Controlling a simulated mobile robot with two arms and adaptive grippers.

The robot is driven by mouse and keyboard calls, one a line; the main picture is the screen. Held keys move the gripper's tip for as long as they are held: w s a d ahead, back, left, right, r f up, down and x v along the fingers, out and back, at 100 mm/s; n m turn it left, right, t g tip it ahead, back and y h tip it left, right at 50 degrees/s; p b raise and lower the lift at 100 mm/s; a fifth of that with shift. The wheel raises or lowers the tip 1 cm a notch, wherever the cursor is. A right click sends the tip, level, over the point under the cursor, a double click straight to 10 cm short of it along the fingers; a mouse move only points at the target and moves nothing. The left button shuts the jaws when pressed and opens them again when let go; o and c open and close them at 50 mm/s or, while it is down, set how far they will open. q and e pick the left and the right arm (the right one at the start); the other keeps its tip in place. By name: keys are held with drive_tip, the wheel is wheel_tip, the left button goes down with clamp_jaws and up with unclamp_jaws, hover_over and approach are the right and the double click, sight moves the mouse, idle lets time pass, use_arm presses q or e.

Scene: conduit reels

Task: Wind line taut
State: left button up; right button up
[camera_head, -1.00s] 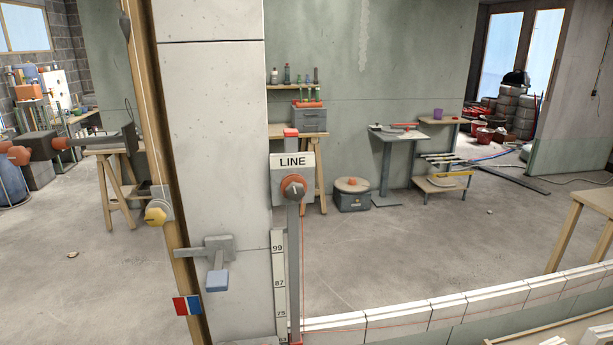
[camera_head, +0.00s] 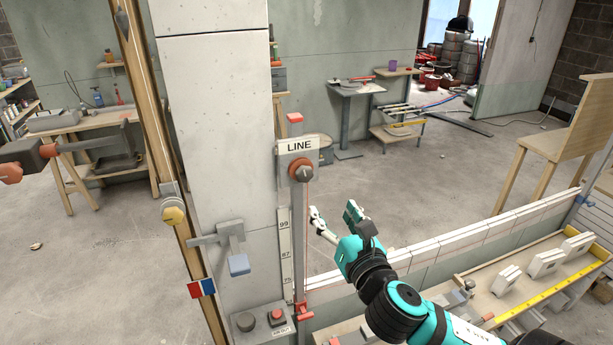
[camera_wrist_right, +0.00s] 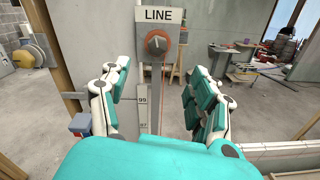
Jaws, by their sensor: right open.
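The orange-brown knob (camera_head: 302,170) sits on a grey box under the white LINE sign (camera_head: 299,146), on an upright grey post (camera_head: 298,230) beside the concrete pillar. A thin red line (camera_head: 420,241) runs along the white blocks from the post. My right gripper (camera_head: 333,213) is open and empty, below and to the right of the knob. In the right wrist view the knob (camera_wrist_right: 157,41) shows ahead, between and beyond the spread fingers (camera_wrist_right: 158,95). The gripper is apart from it.
A numbered scale (camera_head: 285,250) stands on the pillar left of the post. A yellow knob (camera_head: 173,214) and a blue-ended lever (camera_head: 238,264) are further left. A button box (camera_head: 262,318) sits low by the post. White blocks (camera_head: 480,228) form a low wall at right.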

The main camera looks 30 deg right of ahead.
sight(306, 175)
drive_tip(key=x, duration=0.7)
drive_tip(key=b+x, duration=0.1)
drive_tip(key=x, duration=0.7)
drive_tip(key=shift+w+a, duration=0.15)
drive_tip(key=shift+w, duration=0.6)
use_arm(q)
drive_tip(key=shift+w+a+f, duration=0.2)
drive_tip(key=shift+a+f, duration=0.05)
drive_tip(key=shift+f, duration=0.3)
drive_tip(key=shift+w+a+f, duration=0.2)
drive_tip(key=shift+a+f, duration=0.05)
drive_tip(key=shift+f, duration=0.3)
use_arm(e)
drive_tip(key=shift+f, duration=0.1)
drive_tip(key=c, duration=1.2)
